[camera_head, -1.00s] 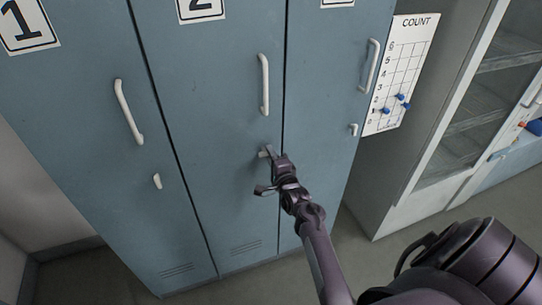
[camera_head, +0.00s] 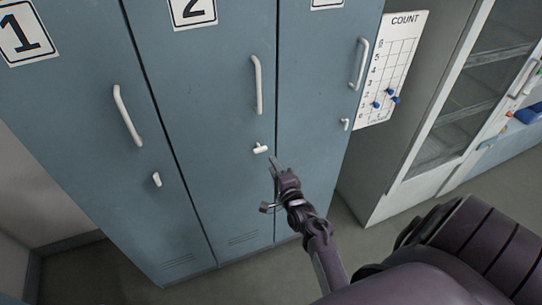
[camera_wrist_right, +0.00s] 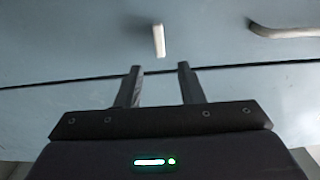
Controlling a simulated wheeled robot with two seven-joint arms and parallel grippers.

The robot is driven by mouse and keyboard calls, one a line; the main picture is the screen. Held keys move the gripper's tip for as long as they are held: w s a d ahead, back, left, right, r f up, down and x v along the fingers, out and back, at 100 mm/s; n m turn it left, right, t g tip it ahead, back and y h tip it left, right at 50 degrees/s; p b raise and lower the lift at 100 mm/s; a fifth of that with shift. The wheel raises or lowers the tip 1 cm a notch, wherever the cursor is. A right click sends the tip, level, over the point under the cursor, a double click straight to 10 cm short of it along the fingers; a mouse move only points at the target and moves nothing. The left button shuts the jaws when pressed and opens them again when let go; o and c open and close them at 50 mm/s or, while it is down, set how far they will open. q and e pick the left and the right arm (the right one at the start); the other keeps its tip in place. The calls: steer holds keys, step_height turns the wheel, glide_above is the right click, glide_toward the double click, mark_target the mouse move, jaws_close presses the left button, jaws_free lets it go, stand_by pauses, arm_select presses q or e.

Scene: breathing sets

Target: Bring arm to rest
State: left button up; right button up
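My right arm reaches up from the lower right in the head view. Its right gripper (camera_head: 271,184) is just in front of the lower part of the middle locker door, below and right of that door's small white latch knob (camera_head: 261,148). In the right wrist view the two fingers (camera_wrist_right: 158,86) stand apart with nothing between them. The latch knob (camera_wrist_right: 159,41) is beyond the fingertips, clear of them. My left gripper is in neither view.
Blue lockers (camera_head: 195,130) numbered 1 and 2 show, with long white handles (camera_head: 258,85) and all doors closed. A count board (camera_head: 392,70) with blue pegs hangs on the lockers' right side. A glass-fronted cabinet (camera_head: 465,110) stands right. Grey floor (camera_head: 110,275) is clear in front.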

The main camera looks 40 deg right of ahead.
stand_by(0.5)
steer(key=s+a+f+n+g+y+b, duration=0.25)
steer(key=s+a+f+n, duration=0.2)
steer(key=f, duration=0.65)
steer(key=s+a+f+n+g+y+b, duration=0.1)
steer(key=s+a+f+n+g, duration=0.35)
steer(key=f, duration=0.55)
steer(key=s+a+f+n+g+y+b, duration=0.15)
steer(key=s+a+f+n, duration=0.35)
steer(key=f, duration=0.6)
steer(key=s+f+n+g, duration=0.2)
steer(key=s+f, duration=0.3)
steer(key=s, duration=0.5)
steer(key=s+f+n+g+b, duration=0.1)
steer(key=s+f+n+g, duration=0.2)
steer(key=s, duration=0.7)
steer(key=s+f+n+g+b, duration=0.1)
steer(key=s+f+n+g, duration=0.2)
steer(key=s+f, duration=0.4)
steer(key=s+n, duration=0.1)
steer(key=s, duration=0.2)
steer(key=shift+a+f+n+h, duration=0.25)
steer(key=shift+a+n+h, duration=0.05)
steer(key=shift+w, duration=0.1)
